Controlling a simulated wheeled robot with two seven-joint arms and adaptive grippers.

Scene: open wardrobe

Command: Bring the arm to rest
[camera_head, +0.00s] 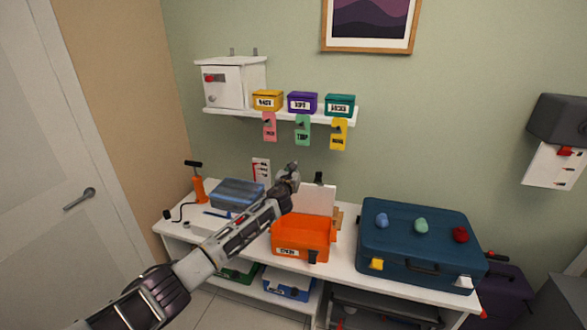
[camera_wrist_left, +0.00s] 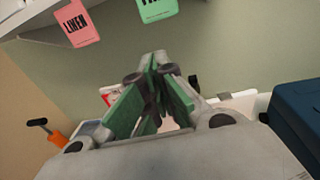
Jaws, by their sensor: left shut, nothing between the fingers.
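My left arm comes in from the lower left in the head view and reaches over the white bench. Its gripper (camera_head: 293,168) is above the bench, below the wall shelf and behind the orange bin. It is shut and empty. In the left wrist view the green-padded fingers (camera_wrist_left: 158,62) meet at their tips, with the wall behind them. The gripper touches nothing that I can see. My right gripper is in neither view.
The bench (camera_head: 344,262) carries an orange bin (camera_head: 300,236), a blue-grey box (camera_head: 238,194), an orange pump (camera_head: 198,186) and a blue suitcase (camera_head: 400,245). Above, a shelf (camera_head: 225,113) holds a white cabinet (camera_head: 228,85) and small boxes; tags hang below, including a pink one (camera_wrist_left: 78,24).

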